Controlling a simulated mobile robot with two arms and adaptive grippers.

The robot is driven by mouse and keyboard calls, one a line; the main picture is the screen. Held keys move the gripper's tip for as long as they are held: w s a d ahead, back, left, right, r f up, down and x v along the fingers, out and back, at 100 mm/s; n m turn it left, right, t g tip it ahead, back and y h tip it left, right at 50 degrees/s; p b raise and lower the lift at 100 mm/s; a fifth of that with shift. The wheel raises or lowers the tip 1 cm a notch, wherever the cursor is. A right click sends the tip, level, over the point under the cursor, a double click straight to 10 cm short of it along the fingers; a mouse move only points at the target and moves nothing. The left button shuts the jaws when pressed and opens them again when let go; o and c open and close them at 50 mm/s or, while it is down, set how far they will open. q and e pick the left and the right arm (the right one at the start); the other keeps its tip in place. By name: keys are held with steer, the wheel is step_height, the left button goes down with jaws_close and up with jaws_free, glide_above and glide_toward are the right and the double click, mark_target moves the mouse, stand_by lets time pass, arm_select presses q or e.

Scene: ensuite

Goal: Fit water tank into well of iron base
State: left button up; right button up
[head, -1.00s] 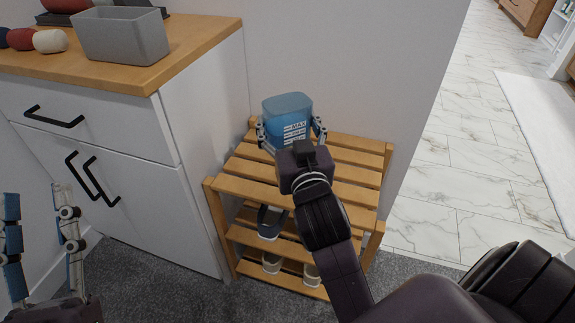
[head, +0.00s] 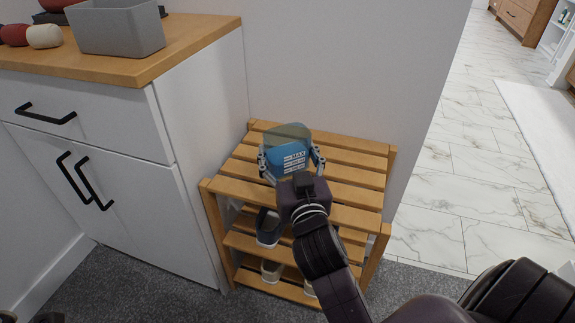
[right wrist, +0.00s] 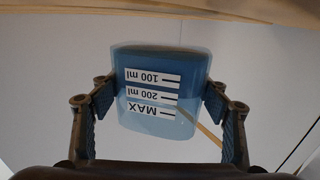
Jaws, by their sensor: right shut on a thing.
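The water tank (head: 289,158) is a translucent blue container with white MAX and ml marks. My right gripper (head: 291,163) is shut on its two sides, over the slatted wooden rack; I cannot tell whether the tank touches the slats. In the right wrist view the tank (right wrist: 158,90) sits between both fingers (right wrist: 160,108), its print upside down. No iron base can be made out clearly; a dark object (head: 102,3) behind the grey bin is mostly hidden.
The slatted rack (head: 350,195) holds shoes (head: 268,228) on its lower shelves. To its left stands a white cabinet (head: 95,130) with a wooden top, carrying the grey bin (head: 120,35) and several red and cream rolls (head: 44,36). A wall is behind the rack.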

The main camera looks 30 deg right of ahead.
mark_target(287, 163)
steer(key=shift+f+b, duration=0.5)
steer(key=shift+f, duration=0.9)
steer(key=shift+f, duration=0.1)
steer(key=o, duration=1.4)
steer(key=shift+f, duration=0.1)
steer(key=shift+o, duration=0.2)
